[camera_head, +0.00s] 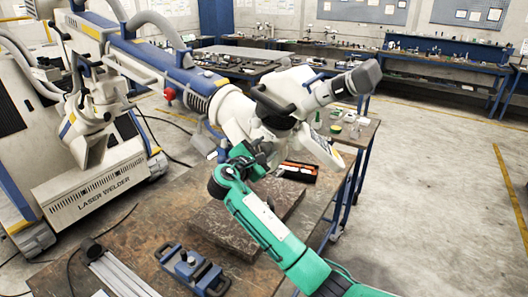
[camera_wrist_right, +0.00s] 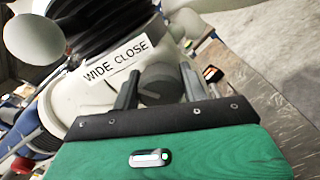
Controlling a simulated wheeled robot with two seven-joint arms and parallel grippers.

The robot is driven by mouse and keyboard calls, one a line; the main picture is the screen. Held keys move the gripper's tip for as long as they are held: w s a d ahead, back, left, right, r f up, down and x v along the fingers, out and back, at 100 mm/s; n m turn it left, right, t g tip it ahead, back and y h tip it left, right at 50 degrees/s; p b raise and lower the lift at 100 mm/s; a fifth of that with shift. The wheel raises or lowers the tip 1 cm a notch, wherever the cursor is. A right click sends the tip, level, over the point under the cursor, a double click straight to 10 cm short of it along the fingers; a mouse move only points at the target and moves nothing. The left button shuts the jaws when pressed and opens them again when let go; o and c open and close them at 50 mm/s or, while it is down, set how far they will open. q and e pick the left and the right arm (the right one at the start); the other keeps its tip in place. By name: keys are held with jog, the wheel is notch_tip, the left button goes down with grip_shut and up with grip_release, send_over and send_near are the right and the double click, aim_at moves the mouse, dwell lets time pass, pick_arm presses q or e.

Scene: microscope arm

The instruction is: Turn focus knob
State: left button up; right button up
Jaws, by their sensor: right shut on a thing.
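The white and blue microscope arm (camera_head: 235,108) reaches across the head view from the left, with its eyepiece end at the right. In the right wrist view, a dark grey round focus knob (camera_wrist_right: 160,80) sits on the white housing beside a "WIDE CLOSE" label (camera_wrist_right: 115,58). My right gripper (camera_head: 258,158), at the end of a green arm, is under the microscope head. In the wrist view its fingers (camera_wrist_right: 160,90) stand on both sides of the knob, shut on it. In the head view the knob is hard to make out. My left gripper is not in view.
A wooden bench (camera_head: 150,225) below holds a dark slab (camera_head: 232,228), a blue clamp-like fixture (camera_head: 190,267) and metal profiles (camera_head: 120,275). An orange-and-black tool tray (camera_head: 298,171) lies behind my right arm. The laser welder cabinet (camera_head: 95,190) stands at left. Floor at right is clear.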

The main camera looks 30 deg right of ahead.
dwell(0.3)
jog(key=o, duration=1)
jog(key=shift+s+a+f, duration=0.1)
jog(key=shift+s+a, duration=0.05)
jog(key=shift+a, duration=0.1)
jog(key=b+v, duration=0.5)
jog(key=v, duration=0.8)
jog(key=shift+s+a, duration=0.1)
jog(key=shift+s, duration=0.05)
